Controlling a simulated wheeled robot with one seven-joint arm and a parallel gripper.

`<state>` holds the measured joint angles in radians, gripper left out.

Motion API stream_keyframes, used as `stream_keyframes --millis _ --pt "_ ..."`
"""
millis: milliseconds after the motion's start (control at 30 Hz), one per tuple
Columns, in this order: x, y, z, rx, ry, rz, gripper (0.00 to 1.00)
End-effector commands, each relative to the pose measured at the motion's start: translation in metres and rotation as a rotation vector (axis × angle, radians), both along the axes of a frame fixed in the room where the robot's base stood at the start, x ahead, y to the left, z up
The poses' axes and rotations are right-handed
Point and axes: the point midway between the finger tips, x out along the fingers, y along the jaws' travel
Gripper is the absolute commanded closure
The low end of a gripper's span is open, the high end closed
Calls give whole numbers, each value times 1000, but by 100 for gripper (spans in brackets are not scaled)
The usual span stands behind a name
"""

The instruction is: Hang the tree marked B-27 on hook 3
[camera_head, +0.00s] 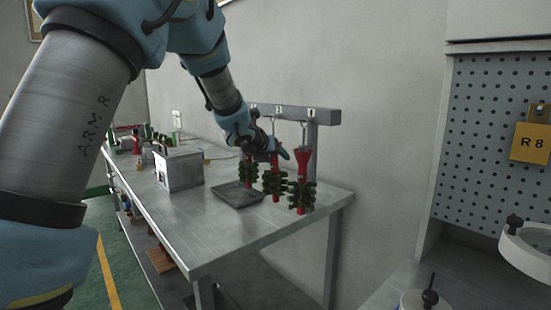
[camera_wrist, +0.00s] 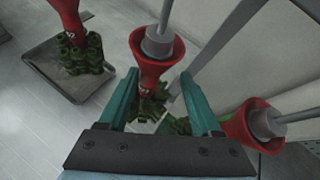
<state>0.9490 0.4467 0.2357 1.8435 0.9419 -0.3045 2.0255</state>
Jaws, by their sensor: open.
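The wrist view shows the left tree (camera_wrist: 82,50), the middle tree (camera_wrist: 150,68) and the right tree (camera_wrist: 245,127). Grey rods rise from the middle and right cups. My gripper (camera_head: 276,153) is open; in the wrist view its fingers (camera_wrist: 160,95) stand either side of the middle stem, below its cup. Tree markings are too small to read; the hook behind my gripper is hidden.
The grey rack (camera_head: 325,117) with small number plates stands at the back of the metal table (camera_head: 215,235). A dark tray (camera_head: 237,197) lies below the left tree. A metal box (camera_head: 180,170) stands further left. The table's front is clear.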

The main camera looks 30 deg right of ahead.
Motion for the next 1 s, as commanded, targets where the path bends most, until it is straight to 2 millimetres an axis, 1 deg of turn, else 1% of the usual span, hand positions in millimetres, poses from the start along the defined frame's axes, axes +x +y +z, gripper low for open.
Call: stream_keyframes --millis 167,400,600,867,967,1000 --pt "-12 18 14 -5 -2 1 35" --pt "-34 51 38 -4 -3 1 35" --pt "-47 68 50 -3 -1 1 35" --pt "-50 74 53 -3 2 5 35" --pt "-43 88 49 -28 57 79 35" --pt "-37 100 45 -51 106 145 35"
